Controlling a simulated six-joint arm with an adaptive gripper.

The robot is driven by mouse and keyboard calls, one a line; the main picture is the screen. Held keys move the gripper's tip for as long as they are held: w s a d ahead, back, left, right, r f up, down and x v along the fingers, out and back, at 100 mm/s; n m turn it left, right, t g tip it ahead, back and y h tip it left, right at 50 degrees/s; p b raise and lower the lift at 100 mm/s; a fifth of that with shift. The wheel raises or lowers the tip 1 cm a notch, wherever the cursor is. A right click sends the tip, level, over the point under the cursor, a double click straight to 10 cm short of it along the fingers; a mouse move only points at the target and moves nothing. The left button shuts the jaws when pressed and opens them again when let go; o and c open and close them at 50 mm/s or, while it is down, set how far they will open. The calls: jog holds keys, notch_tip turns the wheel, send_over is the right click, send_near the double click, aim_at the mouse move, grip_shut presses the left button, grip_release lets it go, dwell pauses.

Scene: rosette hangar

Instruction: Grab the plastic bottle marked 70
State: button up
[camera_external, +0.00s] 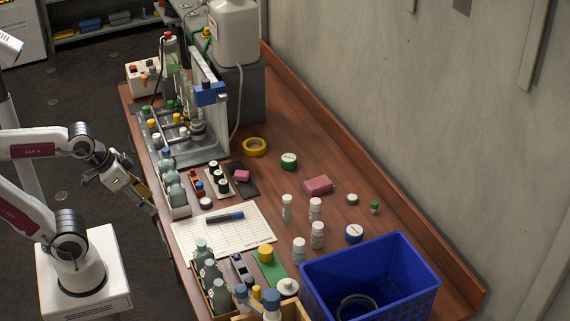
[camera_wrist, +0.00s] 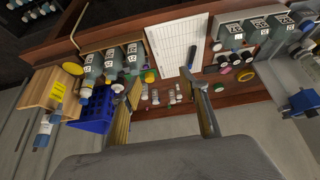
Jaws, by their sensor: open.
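My gripper (camera_external: 148,198) hangs left of the bench edge in the external view, apart from every bottle. In the wrist view its two fingers (camera_wrist: 164,84) are spread with nothing held. Small white plastic bottles (camera_external: 317,235) stand on the wood left of the blue crate; they show small between the fingers in the wrist view (camera_wrist: 154,97). Grey-green bottles (camera_external: 212,272) stand in a wooden box at the front, and others (camera_external: 174,195) in a rack along the left edge. Their labels show in the wrist view (camera_wrist: 110,68), but I cannot make out a 70 anywhere.
A blue crate (camera_external: 410,298) stands at the front right. A white sheet with a marker (camera_external: 225,216) lies between the bottle groups. A lab stand (camera_external: 205,95) and a large white jug (camera_external: 234,32) rise at the back. Bare wood lies along the wall.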

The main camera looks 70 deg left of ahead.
aim_at(312, 206)
jog(key=w+d+f+t, duration=0.1)
jog(key=w+d+t, duration=0.1)
jog(key=w, duration=1.1)
jog(key=w+d+f+t, duration=0.1)
jog(key=w+d+t, duration=0.1)
jog(key=w, duration=1.1)
jog(key=shift+w+a+f+n+t+y, duration=0.35)
jog(key=shift+w+f+t+y, duration=0.15)
jog(key=shift+w+f, duration=2.35)
jog(key=shift+w+a+f+n+t+y, duration=0.35)
jog(key=shift+w+f+t, duration=0.3)
jog(key=shift+w+f, duration=2.15)
jog(key=shift+w+a+f+n+t+y, duration=0.3)
jog(key=shift+w+f+t+y, duration=0.2)
jog(key=shift+w+f, duration=2.35)
jog(key=shift+w+r, duration=0.6)
jog(key=shift+w, duration=0.1)
jog(key=shift+x, duration=1.2)
jog(key=shift+w, duration=0.1)
